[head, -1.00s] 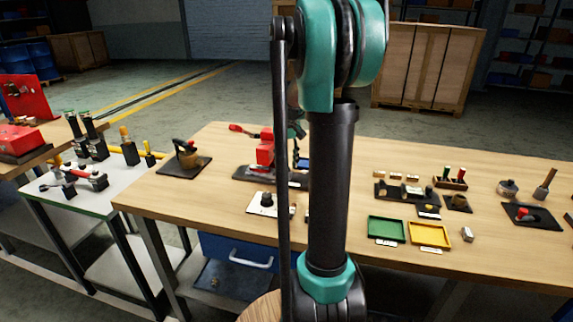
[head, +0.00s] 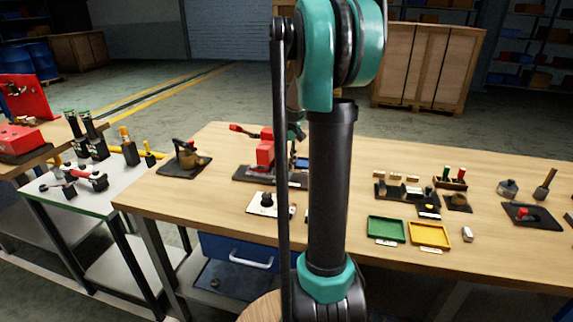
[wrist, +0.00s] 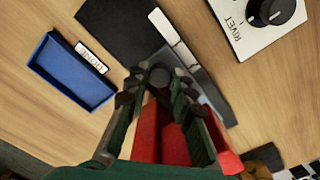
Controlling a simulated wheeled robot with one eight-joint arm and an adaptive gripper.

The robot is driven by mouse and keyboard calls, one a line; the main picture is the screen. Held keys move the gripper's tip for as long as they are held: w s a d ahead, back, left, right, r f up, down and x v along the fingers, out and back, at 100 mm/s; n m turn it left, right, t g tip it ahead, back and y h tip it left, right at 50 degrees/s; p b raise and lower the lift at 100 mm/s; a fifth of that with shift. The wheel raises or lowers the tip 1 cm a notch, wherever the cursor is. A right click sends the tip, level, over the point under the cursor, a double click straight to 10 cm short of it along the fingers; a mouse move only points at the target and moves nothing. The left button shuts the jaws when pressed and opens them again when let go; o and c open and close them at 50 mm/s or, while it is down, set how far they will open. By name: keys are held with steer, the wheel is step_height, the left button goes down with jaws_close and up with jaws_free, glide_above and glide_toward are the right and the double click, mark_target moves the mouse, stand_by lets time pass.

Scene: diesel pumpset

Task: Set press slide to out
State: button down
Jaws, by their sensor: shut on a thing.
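The red press (head: 265,152) stands on a dark base plate (head: 250,176) at the middle left of the wooden bench in the head view. In the wrist view its red body (wrist: 176,142) lies partly behind my fingers, and a grey metal slide plate (wrist: 190,84) shows beside them. My gripper (wrist: 160,86) is shut on a dark round knob (wrist: 160,75) over the press slide. The fingers hide much of the slide, so I cannot tell how far it is out. In the head view my arm covers most of the gripper.
A blue tray (wrist: 55,94) with a white label lies left of the gripper in the wrist view. A white dial plate marked RIVET (wrist: 262,46) lies at upper right. Green (head: 372,230) and yellow (head: 416,235) trays sit on the bench right of my arm.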

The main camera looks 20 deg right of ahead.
steer(key=shift+d, duration=0.1)
steer(key=s+d, duration=0.4)
steer(key=d, duration=0.1)
steer(key=s+d, duration=0.1)
steer(key=d, duration=0.2)
steer(key=shift+s+d, duration=0.2)
steer(key=shift+s, duration=0.2)
steer(key=c, duration=1.3)
jaws_free()
steer(key=shift+d, duration=0.15)
steer(key=shift+r, duration=0.1)
step_height(320, 180, up, 12)
